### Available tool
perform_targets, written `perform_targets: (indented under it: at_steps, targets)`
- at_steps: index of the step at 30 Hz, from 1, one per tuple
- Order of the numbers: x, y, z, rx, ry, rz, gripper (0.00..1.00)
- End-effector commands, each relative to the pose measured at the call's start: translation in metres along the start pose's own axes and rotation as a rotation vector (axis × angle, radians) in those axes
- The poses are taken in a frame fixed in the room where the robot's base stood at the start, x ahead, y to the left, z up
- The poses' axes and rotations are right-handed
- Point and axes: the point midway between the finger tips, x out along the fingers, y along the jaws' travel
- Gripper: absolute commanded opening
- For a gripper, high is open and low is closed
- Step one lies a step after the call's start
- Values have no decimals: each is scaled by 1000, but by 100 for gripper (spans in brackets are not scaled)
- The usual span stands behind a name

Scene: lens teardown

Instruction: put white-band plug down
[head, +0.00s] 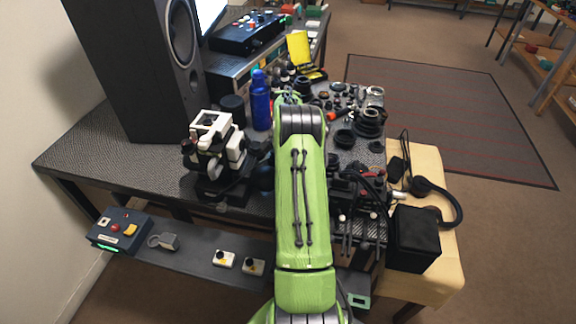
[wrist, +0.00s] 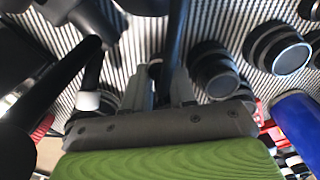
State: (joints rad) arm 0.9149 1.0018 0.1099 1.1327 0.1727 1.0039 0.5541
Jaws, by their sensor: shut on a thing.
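My gripper (wrist: 162,78) shows in the wrist view with its two grey fingers close together. It is shut on a slim dark piece (wrist: 174,42) between the fingers, which I take to be the white-band plug; no white band shows on it there. A white band (wrist: 87,101) shows on a dark stem to the left of the fingers, and I cannot tell whether it is part of the held thing. In the head view my green arm reaches over the table (head: 120,160) and hides most of the gripper and what it holds.
Black lens rings (wrist: 214,72) and (wrist: 280,50) lie close right of the fingers on the striped mat. A blue bottle (head: 261,102) and a white-and-black device (head: 212,150) stand left of my arm. Many small parts crowd the table's right side. A black box (head: 414,238) stands front right.

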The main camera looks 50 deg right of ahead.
Motion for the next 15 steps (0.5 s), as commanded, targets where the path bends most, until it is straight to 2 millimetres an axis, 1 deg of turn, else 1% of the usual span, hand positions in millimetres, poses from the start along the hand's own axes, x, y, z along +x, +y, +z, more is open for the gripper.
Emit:
perform_targets:
  at_steps: [1,3,6,10,15]
  targets:
    - [-19,-1,-1,0,4,-3,0]
    - [-38,0,0,0,4,-2,0]
    - [-61,-1,0,0,4,-3,0]
    - [-78,-1,0,0,2,-2,0]
    - [-81,0,0,0,0,0,0]
